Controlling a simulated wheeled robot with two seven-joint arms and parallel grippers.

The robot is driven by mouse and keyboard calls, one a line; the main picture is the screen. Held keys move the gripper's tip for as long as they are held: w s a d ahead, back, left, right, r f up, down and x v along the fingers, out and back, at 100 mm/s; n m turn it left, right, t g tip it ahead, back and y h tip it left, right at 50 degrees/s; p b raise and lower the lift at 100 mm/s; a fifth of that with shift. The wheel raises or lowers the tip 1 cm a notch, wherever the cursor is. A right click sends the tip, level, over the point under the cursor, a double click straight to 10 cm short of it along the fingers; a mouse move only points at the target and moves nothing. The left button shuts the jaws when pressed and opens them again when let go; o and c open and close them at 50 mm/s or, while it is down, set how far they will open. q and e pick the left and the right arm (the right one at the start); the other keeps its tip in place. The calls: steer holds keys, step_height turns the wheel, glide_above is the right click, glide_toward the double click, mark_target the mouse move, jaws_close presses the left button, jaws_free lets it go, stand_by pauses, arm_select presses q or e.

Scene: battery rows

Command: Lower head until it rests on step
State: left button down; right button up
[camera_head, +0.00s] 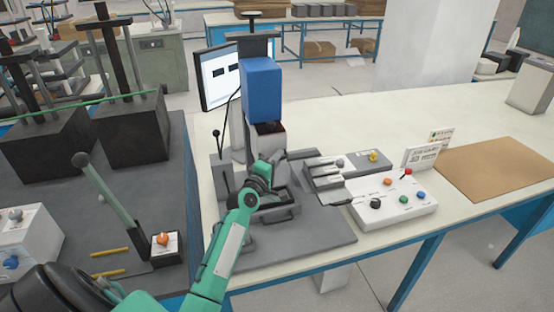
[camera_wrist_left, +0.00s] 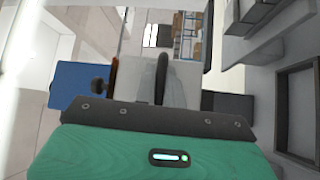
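The blue head (camera_head: 262,90) sits high on the upright column of a bench machine, with a dark lower part (camera_head: 266,141) under it. It also shows as a blue block at the left of the left wrist view (camera_wrist_left: 78,86). A lever with a black ball knob (camera_head: 217,134) stands left of the column. My left gripper (camera_head: 285,168) is in front of the column, below the head, over the grey machine base (camera_head: 305,232). Its fingers are too small and dark to tell open from shut. I cannot single out the step; my gripper covers part of the base. My right gripper is not in view.
A white control box (camera_head: 393,203) with coloured buttons and grey blocks (camera_head: 323,173) stand to the right on the white table (camera_head: 440,115). A brown mat (camera_head: 500,165) lies farther right. A dark bench on the left holds a long lever (camera_head: 112,200) and black machines.

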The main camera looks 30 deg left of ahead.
arm_select(q)
step_height(320, 180, down, 4)
steer(key=b, duration=0.3)
steer(key=shift+r, duration=0.15)
steer(key=c, duration=1.5)
jaws_free()
steer(key=shift+s, duration=0.1)
steer(key=s+d+f+b, duration=0.1)
steer(key=s+b, duration=0.2)
steer(key=s, duration=1)
steer(key=shift+s+f, duration=0.3)
steer(key=shift+f, duration=0.05)
